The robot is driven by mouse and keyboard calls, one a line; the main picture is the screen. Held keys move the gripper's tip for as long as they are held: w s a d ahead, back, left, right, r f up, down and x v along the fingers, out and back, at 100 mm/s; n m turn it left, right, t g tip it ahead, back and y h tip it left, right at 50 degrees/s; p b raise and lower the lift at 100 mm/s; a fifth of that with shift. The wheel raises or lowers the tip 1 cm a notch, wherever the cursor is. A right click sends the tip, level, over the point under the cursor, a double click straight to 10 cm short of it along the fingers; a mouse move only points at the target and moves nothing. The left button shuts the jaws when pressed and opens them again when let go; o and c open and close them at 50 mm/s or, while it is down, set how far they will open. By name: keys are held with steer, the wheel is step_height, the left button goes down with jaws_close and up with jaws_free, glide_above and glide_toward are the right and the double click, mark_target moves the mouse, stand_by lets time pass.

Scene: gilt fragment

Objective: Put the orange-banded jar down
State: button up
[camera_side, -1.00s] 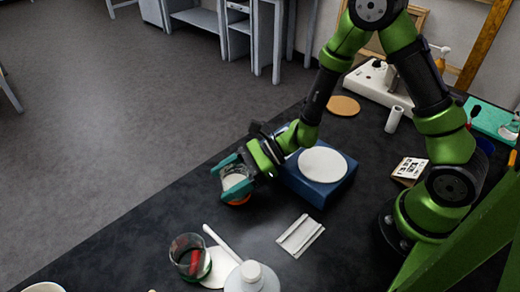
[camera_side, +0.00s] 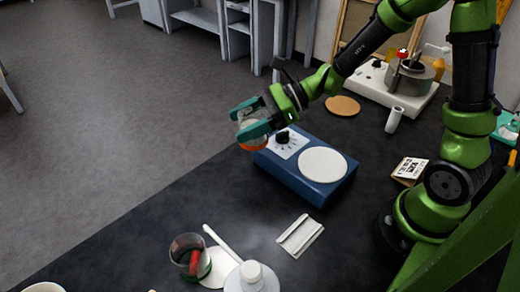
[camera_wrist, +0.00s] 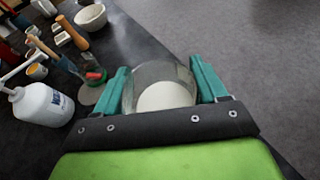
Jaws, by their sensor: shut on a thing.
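The orange-banded jar (camera_side: 255,145) is a clear glass jar with white contents and an orange band low on it. My gripper (camera_side: 243,122) is shut on it, with one teal finger on each side. The jar looks raised, in front of the blue hotplate's (camera_side: 318,190) knob end and near the bench's left edge. The gap below the jar cannot be judged. In the wrist view the jar (camera_wrist: 158,84) stands between the two teal fingers, and its white contents show through the glass. My gripper body hides its near part.
The hotplate has a round white top (camera_side: 322,164). An orange disc (camera_side: 342,105) lies behind the hotplate. Bare dark bench (camera_side: 165,215) lies left of it.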

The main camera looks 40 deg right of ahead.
mark_target(264, 113)
steer(key=shift+m+t, duration=0.3)
steer(key=s+d, duration=0.1)
steer(key=d, duration=0.1)
steer(key=s+d+r, duration=0.1)
steer(key=d, duration=0.2)
steer(key=s+d+r, duration=0.1)
steer(key=d, duration=0.1)
steer(key=shift+d, duration=0.4)
steer(key=s+d+n+g+y, duration=0.1)
steer(key=s+d+n+g, duration=0.15)
steer(key=s, duration=0.75)
steer(key=shift+s+f, duration=0.15)
steer(key=shift+f, duration=1.6)
steer(key=shift+s+f, duration=0.1)
steer(key=shift+f, duration=1.65)
steer(key=shift+f, duration=0.1)
steer(key=o, duration=1.2)
